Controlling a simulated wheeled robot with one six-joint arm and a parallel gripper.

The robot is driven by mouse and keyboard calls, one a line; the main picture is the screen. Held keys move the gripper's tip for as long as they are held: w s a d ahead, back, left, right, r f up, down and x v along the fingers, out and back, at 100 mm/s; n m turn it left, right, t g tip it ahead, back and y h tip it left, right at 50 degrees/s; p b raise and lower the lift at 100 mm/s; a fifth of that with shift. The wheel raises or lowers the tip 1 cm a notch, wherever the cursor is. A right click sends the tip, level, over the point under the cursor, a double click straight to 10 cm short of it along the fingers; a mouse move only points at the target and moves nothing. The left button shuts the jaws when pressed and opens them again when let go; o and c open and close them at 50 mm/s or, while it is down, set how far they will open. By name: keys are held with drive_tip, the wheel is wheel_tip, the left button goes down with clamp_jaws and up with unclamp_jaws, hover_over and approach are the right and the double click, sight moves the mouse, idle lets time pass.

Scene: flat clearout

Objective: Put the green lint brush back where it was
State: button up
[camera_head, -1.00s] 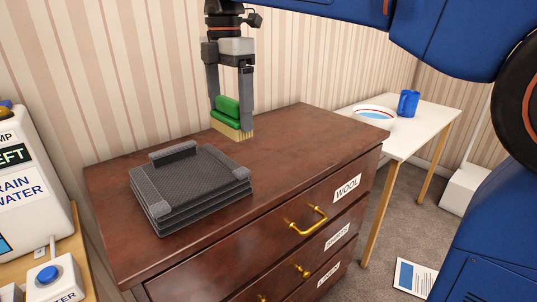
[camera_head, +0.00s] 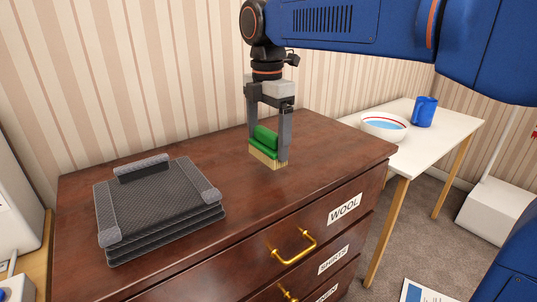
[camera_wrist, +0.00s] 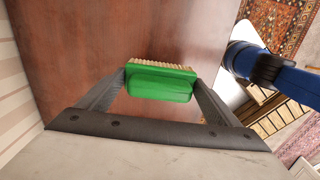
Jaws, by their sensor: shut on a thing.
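The green lint brush (camera_head: 265,138) has a green back and pale bristles that face down. My gripper (camera_head: 268,148) is shut on it, with one finger at each end. The brush is low over the bare right part of the brown dresser top (camera_head: 225,160); I cannot tell whether its bristles touch the wood. In the wrist view the brush (camera_wrist: 160,83) sits between the fingers (camera_wrist: 160,88), with its bristles toward the dresser top.
A dark grey folded-looking stack (camera_head: 155,205) lies on the dresser's left part. The drawer labelled WOOL (camera_head: 300,240) is shut. A white table (camera_head: 440,140) at right holds a bowl (camera_head: 384,127) and a blue mug (camera_head: 424,112). The dresser top around the brush is clear.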

sight(267, 154)
drive_tip(key=shift+f, duration=2.1)
drive_tip(key=shift+f, duration=0.1)
drive_tip(key=o, duration=0.9)
wheel_tip(267, 154, up, 12)
drive_tip(key=shift+r, duration=0.15)
drive_tip(key=s+d+f+m+t, duration=0.1)
drive_tip(key=s+d+f+m, duration=0.15)
drive_tip(key=d, duration=0.25)
drive_tip(key=s+d+f+m, duration=0.1)
drive_tip(key=d+f+m, duration=0.1)
drive_tip(key=d+m, duration=0.25)
drive_tip(key=s+d+f+m+t, duration=0.2)
drive_tip(key=s+d+f+m, duration=0.6)
drive_tip(key=f, duration=0.3)
drive_tip(key=s+d+f+m+t, duration=0.1)
drive_tip(key=s+d+f+m, duration=0.8)
drive_tip(key=f, duration=0.2)
drive_tip(key=shift+d+m+t, duration=0.2)
drive_tip(key=shift+m+t, duration=0.2)
